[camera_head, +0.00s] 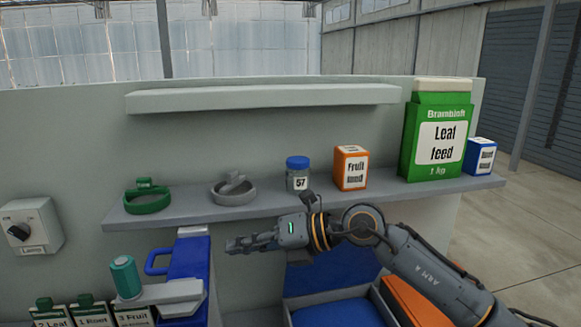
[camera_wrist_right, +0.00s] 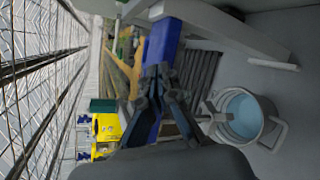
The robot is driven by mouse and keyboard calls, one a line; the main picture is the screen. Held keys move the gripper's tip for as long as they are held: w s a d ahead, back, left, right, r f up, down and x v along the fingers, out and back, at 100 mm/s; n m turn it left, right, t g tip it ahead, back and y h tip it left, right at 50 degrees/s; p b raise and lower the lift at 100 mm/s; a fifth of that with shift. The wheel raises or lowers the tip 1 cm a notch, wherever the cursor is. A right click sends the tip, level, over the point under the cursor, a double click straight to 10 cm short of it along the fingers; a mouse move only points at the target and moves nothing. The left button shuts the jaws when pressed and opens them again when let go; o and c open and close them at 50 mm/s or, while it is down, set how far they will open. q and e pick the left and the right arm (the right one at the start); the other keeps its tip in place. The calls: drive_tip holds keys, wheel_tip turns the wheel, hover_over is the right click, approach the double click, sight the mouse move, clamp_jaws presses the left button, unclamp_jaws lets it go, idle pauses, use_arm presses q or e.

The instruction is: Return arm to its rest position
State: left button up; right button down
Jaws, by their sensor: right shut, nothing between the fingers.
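My right arm comes in from the lower right in the head view. Its gripper (camera_head: 238,245) points left, in front of and a little below the lower shelf (camera_head: 300,206). The fingers are shut and empty. In the wrist view the right gripper (camera_wrist_right: 158,82) shows its fingers close together, with a blue upright part (camera_wrist_right: 163,42) behind them. My left gripper is not in view.
The lower shelf bears a green ring (camera_head: 147,201), a grey ring (camera_head: 233,192), a blue-lidded jar (camera_head: 298,180), an orange box (camera_head: 350,168), a green Leaf feed carton (camera_head: 436,140) and a blue box (camera_head: 481,157). A metal pot (camera_wrist_right: 243,117) shows in the wrist view.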

drive_tip(key=s+r+m+t+y, duration=0.3)
drive_tip(key=r+m+t+y, duration=0.25)
drive_tip(key=m+y, duration=0.2)
drive_tip(key=w+d+m+t+h, duration=0.2)
drive_tip(key=d+m+t+h, duration=0.3)
drive_tip(key=d+m+t, duration=0.45)
drive_tip(key=s+d+f+m+h, duration=0.1)
drive_tip(key=d+f+m+h, duration=0.65)
drive_tip(key=f+m, duration=0.2)
drive_tip(key=s+d+f+m+h, duration=0.1)
drive_tip(key=d+f+m+h, duration=0.5)
drive_tip(key=f+m+h, duration=0.3)
drive_tip(key=s+d+f+m+g, duration=0.4)
drive_tip(key=s+f+g, duration=0.5)
drive_tip(key=f, duration=0.6)
drive_tip(key=s+d+f+g, duration=0.1)
drive_tip(key=s+f+g, duration=0.2)
drive_tip(key=s, duration=0.6)
drive_tip(key=s+d+f+g, duration=0.15)
drive_tip(key=s+f, duration=0.25)
drive_tip(key=s, duration=0.4)
wheel_tip(320, 180, down, 26)
drive_tip(key=s+a+g, duration=0.1)
drive_tip(key=s+g, duration=0.1)
drive_tip(key=s+d+f+g+b, duration=0.1)
drive_tip(key=s+d+f, duration=0.2)
drive_tip(key=s+f, duration=1.4)
drive_tip(key=shift+s+f+n, duration=0.25)
drive_tip(key=shift+f+n, duration=0.05)
drive_tip(key=shift+n, duration=0.05)
